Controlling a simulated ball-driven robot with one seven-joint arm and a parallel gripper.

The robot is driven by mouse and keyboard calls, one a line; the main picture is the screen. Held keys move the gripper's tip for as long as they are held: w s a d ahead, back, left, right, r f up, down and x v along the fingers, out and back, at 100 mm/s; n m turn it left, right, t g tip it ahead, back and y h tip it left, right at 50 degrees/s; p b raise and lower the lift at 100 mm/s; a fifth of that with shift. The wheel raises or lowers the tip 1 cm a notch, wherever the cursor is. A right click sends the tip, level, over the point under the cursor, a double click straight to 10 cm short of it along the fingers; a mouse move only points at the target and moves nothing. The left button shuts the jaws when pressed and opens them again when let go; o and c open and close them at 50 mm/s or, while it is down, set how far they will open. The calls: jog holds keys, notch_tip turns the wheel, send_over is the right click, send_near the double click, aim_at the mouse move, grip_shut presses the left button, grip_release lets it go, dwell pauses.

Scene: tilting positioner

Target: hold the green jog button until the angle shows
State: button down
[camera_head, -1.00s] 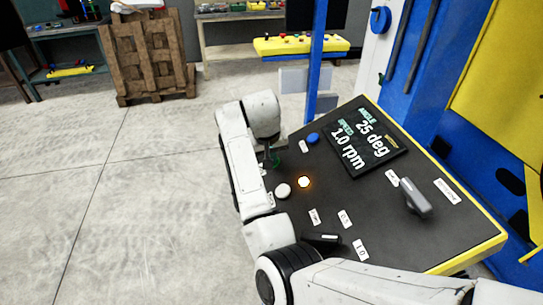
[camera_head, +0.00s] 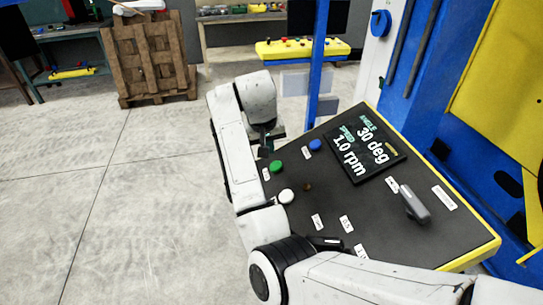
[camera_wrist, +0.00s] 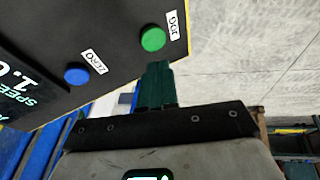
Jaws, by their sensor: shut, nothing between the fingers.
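The green jog button (camera_head: 277,166) stands uncovered near the left edge of the dark sloped panel. In the wrist view the green button (camera_wrist: 153,38) sits beside a "JOG" label, just beyond my fingertips. My gripper (camera_wrist: 158,70) is shut and empty, with its dark green fingers pointing toward the button and a small gap seeming to lie between them. In the head view my gripper (camera_head: 264,152) is partly hidden by my wrist. The display (camera_head: 366,146) reads angle 30 deg, speed 1.0 rpm.
A blue button (camera_head: 315,145), labelled "ZERO" in the wrist view, is near the green one. A white button (camera_head: 286,196), a small dark lamp (camera_head: 307,187) and a grey lever (camera_head: 415,204) are on the panel. A blue post (camera_head: 317,70) rises behind. Floor at left is clear.

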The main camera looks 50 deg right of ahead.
jog(key=w+v, duration=0.1)
jog(key=v, duration=0.5)
jog(key=shift+s+b, duration=0.35)
jog(key=shift+b, duration=0.05)
jog(key=shift+a, duration=0.15)
